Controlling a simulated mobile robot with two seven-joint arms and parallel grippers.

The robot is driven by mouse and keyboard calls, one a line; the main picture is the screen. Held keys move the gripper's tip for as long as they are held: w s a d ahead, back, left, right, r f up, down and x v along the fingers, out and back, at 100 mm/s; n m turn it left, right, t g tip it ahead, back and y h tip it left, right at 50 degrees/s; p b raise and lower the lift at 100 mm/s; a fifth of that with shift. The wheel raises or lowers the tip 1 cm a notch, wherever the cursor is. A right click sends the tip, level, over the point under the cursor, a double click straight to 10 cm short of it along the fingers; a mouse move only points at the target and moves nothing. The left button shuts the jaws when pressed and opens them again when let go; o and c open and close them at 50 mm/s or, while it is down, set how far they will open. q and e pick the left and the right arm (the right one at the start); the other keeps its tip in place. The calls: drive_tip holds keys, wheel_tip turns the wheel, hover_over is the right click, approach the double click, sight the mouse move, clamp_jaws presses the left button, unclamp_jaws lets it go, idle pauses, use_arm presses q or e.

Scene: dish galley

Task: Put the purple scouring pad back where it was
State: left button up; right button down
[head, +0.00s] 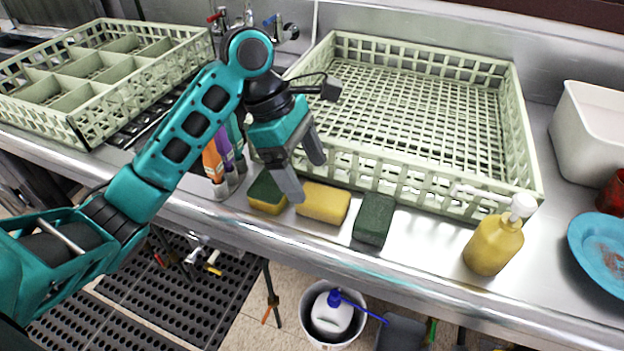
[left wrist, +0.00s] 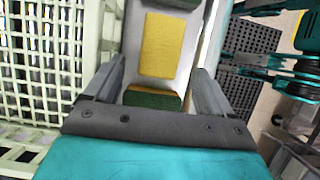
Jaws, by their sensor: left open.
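I see no purple scouring pad in either view. My left gripper (head: 305,180) is open and empty, pointing down over the counter's front strip. A green-and-yellow sponge (head: 267,192), a yellow sponge (head: 323,203) and a dark green pad (head: 374,219) lie in a row there. In the left wrist view, the yellow sponge (left wrist: 162,45) appears beyond and between the open fingers (left wrist: 157,72), with the green-and-yellow sponge (left wrist: 153,97) nearer the palm. Whether the fingers touch a sponge I cannot tell. My right gripper is not in view.
A large pale green rack (head: 440,185) stands behind the sponges, and a divided rack (head: 90,125) at the left. Brush-like items with orange and purple parts (head: 225,150) lie left of the sponges. A yellow soap bottle (head: 493,245) and blue plate (head: 600,245) are right.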

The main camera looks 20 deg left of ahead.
use_arm(q)
drive_tip(key=p+v, duration=0.2)
drive_tip(key=v, duration=0.6)
drive_tip(key=shift+f, duration=0.1)
